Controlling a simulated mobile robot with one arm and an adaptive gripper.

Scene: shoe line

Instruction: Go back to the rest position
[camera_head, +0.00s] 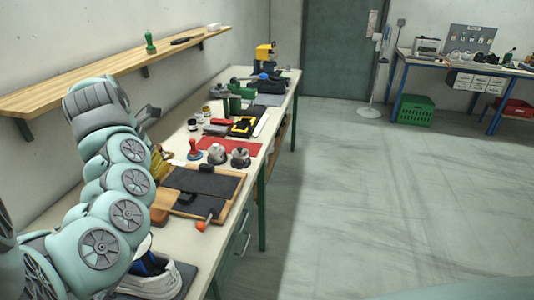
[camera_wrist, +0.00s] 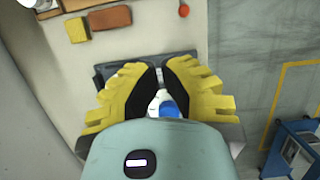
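My gripper (camera_wrist: 159,74) shows in the wrist view as two yellow fingers with black inner pads. A narrow gap separates the pads, and nothing is clearly pinched there. A white shoe with a blue inside (camera_head: 155,282) stands on a dark mat at the near end of the bench in the head view. Its blue part (camera_wrist: 169,109) shows between the fingers in the wrist view; most of the shoe is hidden by my gripper. In the head view my bulky arm hides the gripper.
The long bench (camera_head: 254,190) holds a dark board with a hammer, a red mat (camera_head: 231,146), metal pots and tools. A wooden shelf (camera_head: 110,68) runs along the left wall, close to my arm. The floor (camera_head: 370,190) to the right is clear.

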